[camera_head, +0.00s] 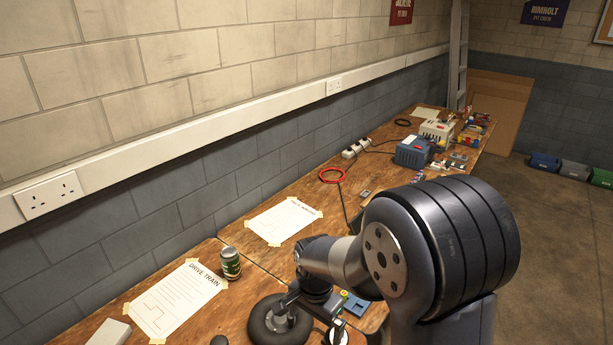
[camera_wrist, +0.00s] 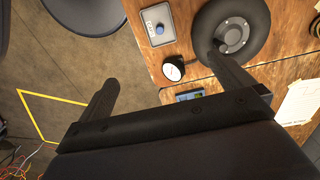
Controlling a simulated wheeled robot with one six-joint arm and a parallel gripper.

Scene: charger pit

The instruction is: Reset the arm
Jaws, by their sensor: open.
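My gripper (camera_wrist: 164,70) is open, with its two dark fingers spread wide and nothing between them except the view of the bench and floor below. In the wrist view the right finger overlaps the black wheel (camera_wrist: 232,16); I cannot tell whether they touch. My arm (camera_head: 430,240) reaches over the wooden bench in the head view, large at the right of centre. Its forearm hides part of the bench, and the fingers are hard to make out there.
A round gauge (camera_wrist: 173,68) and grey box with blue knob (camera_wrist: 158,22) lie near the bench edge. A green can (camera_head: 230,264) stands by taped sheets (camera_head: 178,300). A blue power unit (camera_head: 412,152) sits farther back.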

